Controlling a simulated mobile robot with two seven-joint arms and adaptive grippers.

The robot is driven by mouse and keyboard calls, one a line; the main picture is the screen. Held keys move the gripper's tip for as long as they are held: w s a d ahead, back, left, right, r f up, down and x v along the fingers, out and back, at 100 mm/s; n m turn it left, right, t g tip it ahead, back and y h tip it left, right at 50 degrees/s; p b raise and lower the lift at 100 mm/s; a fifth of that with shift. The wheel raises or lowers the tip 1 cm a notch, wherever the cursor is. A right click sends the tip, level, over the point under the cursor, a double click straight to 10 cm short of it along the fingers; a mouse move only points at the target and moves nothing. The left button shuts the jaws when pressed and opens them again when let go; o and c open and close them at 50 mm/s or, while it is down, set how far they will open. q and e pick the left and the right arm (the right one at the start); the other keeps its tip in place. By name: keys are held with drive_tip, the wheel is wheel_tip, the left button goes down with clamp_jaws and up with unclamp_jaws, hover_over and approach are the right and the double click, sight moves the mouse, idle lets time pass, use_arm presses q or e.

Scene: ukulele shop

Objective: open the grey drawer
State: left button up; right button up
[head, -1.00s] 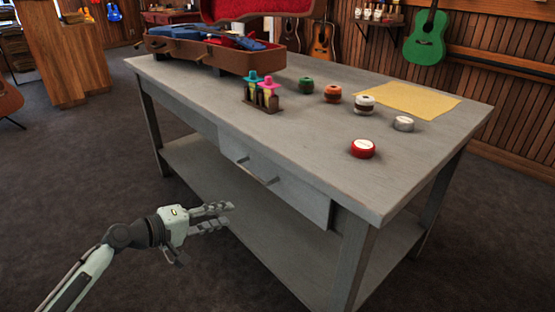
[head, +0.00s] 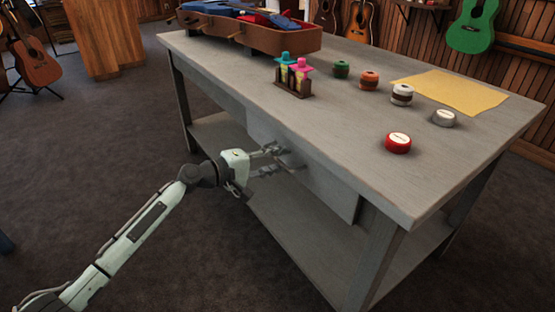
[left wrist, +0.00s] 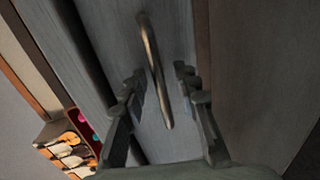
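The grey drawer (head: 333,192) sits under the top of the grey table and looks shut. Its bar handle is partly hidden behind my fingers in the head view. My left gripper (head: 281,160) is at the drawer front, by the handle. In the left wrist view the metal handle (left wrist: 153,72) runs between the two spread fingers of my left gripper (left wrist: 160,90), with a gap on each side. The gripper is open and holds nothing. My right gripper is not in view.
The grey tabletop (head: 330,120) bears an open brown case (head: 262,40), a small bottle rack (head: 293,87), several round tins and a yellow sheet (head: 455,95). A lower shelf (head: 280,225) lies below the drawer.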

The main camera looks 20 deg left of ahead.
use_arm(q)
drive_tip(key=shift+c, duration=0.4)
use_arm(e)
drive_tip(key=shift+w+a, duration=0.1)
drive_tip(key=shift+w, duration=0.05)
use_arm(q)
clamp_jaws()
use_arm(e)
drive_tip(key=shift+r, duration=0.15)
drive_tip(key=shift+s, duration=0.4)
use_arm(q)
drive_tip(key=shift+a, duration=0.1)
